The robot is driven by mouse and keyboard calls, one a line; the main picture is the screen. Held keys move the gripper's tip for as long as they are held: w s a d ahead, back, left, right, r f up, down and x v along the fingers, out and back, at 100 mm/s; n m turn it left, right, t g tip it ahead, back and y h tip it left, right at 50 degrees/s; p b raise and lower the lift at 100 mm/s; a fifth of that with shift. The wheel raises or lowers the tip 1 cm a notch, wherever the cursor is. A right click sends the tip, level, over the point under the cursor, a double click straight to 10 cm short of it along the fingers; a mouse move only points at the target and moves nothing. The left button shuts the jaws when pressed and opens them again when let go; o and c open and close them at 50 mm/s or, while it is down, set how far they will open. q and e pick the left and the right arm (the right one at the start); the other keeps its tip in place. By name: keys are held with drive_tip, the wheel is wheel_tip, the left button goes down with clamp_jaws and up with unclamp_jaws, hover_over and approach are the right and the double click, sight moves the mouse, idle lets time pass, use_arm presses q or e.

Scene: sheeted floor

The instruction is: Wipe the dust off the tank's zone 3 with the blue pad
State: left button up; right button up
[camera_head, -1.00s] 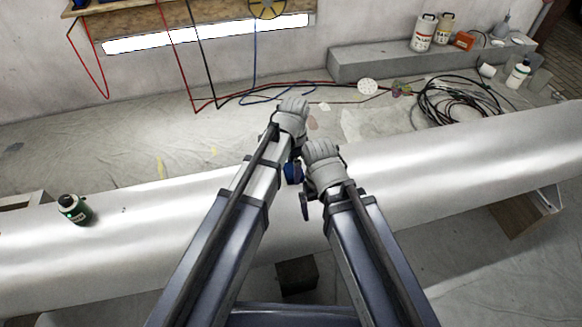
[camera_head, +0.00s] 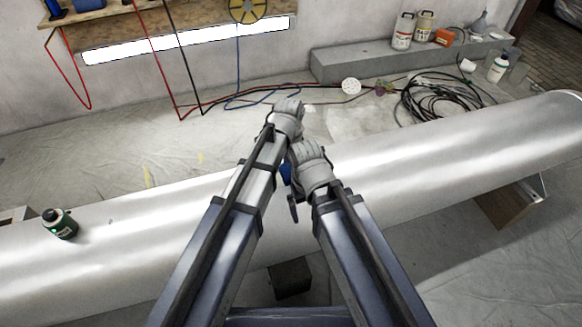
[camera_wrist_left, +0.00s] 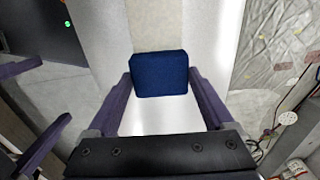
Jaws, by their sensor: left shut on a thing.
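The tank (camera_head: 445,165) is a long pale cylinder lying across the head view. No zone numbers can be read on it. My left gripper (camera_wrist_left: 160,88) is shut on the blue pad (camera_wrist_left: 160,73), which shows between its two fingers in the left wrist view, over the tank. A dull beige band (camera_wrist_left: 160,30), like dust, runs out beyond the pad between cleaner white areas. In the head view only a sliver of the pad (camera_head: 286,172) shows between my wrists. My right gripper (camera_wrist_left: 40,106) is beside the left one, fingers apart and empty. Contact between pad and tank cannot be told.
Behind the tank are coiled cables (camera_head: 445,98) and a grey ledge (camera_head: 365,62) with bottles (camera_head: 403,31). A wooden support (camera_head: 512,205) is under the tank's right part. The tank top right of my arms is clear.

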sight(279, 180)
use_arm(q)
drive_tip(key=shift+s+a+f, duration=0.1)
drive_tip(key=shift+s+a, duration=0.2)
drive_tip(key=shift+a, duration=0.55)
drive_tip(key=shift+s+a+f, duration=0.1)
drive_tip(key=shift+s+a, duration=0.15)
drive_tip(key=shift+a, duration=0.55)
drive_tip(key=shift+c, duration=0.6)
drive_tip(key=shift+a, duration=0.1)
drive_tip(key=shift+s+a+r, duration=0.1)
drive_tip(key=shift+s+a, duration=0.15)
drive_tip(key=shift+a, duration=0.55)
drive_tip(key=shift+s+a+r, duration=0.1)
drive_tip(key=shift+s+a, duration=0.1)
drive_tip(key=shift+a, duration=0.55)
drive_tip(key=shift+a, duration=0.1)
drive_tip(key=shift+s+a+f, duration=0.1)
drive_tip(key=shift+s+a, duration=0.2)
drive_tip(key=shift+a, duration=0.45)
drive_tip(key=shift+s+a+f, duration=0.1)
drive_tip(key=shift+s+a, duration=0.15)
drive_tip(key=shift+a, duration=0.45)
drive_tip(key=shift+a, duration=0.1)
drive_tip(key=shift+s+a+r, duration=0.1)
drive_tip(key=shift+s+a, duration=0.15)
drive_tip(key=shift+a, duration=0.6)
drive_tip(key=shift+s+a, duration=0.25)
drive_tip(key=shift+a, duration=0.55)
drive_tip(key=shift+w+d+r, duration=0.1)
drive_tip(key=shift+r, duration=0.05)
